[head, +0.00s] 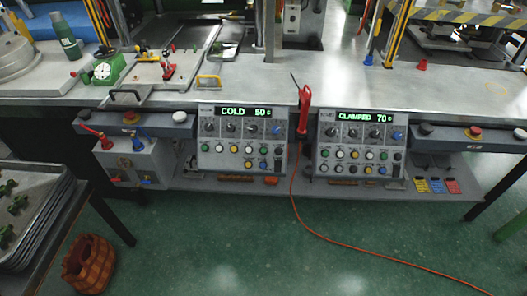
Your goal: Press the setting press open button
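Two grey control panels hang on the front of the workbench. The left panel (242,139) has a green display (245,111) reading "COLD 50 c". The right panel (359,145) has a green display (365,117) reading "CLAMPED 70 c". Each has a row of black knobs above rows of small coloured round buttons: white, green, yellow, blue, red and black. The button labels are too small to read, so I cannot tell which one is the open button. Neither of my grippers is in view.
A red tool (304,110) hangs between the panels, its orange cord (345,236) running across the green floor. The floor before the panels is otherwise clear.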

